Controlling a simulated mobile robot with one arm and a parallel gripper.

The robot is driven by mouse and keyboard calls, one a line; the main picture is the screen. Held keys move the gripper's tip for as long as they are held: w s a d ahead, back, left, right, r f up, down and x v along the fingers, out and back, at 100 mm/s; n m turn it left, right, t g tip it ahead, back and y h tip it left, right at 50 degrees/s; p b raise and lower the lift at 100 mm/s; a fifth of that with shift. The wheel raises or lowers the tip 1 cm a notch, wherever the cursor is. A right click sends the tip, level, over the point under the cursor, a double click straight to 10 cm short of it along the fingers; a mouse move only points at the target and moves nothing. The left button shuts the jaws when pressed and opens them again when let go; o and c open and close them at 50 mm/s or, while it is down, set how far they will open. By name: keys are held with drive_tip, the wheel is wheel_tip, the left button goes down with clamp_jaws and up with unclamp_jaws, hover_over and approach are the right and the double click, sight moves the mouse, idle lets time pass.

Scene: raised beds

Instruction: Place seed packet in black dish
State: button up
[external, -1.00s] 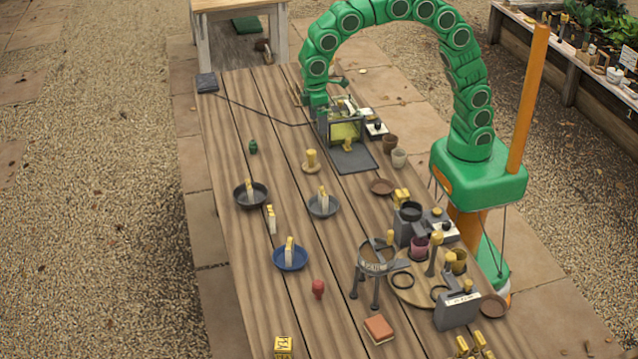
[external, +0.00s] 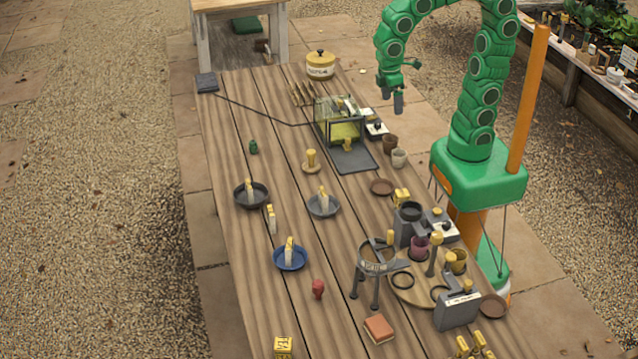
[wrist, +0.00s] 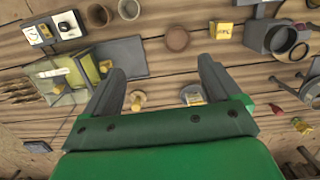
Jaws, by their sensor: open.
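Several similar upright white pieces with yellow tops show in the external view, and I cannot tell for certain which is the seed packet. One such piece (external: 271,219) stands loose on the table, just right of the black dish (external: 251,205). The black dish holds another such piece (external: 249,187). My gripper (external: 392,105) is open and empty, raised near the table's far right edge, well away from the black dish. In the wrist view my gripper (wrist: 160,72) has its two fingers spread, with nothing between them.
A grey dish (external: 323,213) and a blue dish (external: 290,264) stand near the black dish, each holding a similar piece. A glass box (external: 339,122), a lidded yellow pot (external: 320,66) and small pots (external: 398,158) are farther back. A tripod stand (external: 376,262) occupies the front right.

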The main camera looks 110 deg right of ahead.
drive_tip(key=s+f, duration=0.3)
drive_tip(key=s, duration=1.3)
drive_tip(key=shift+d+f, duration=0.15)
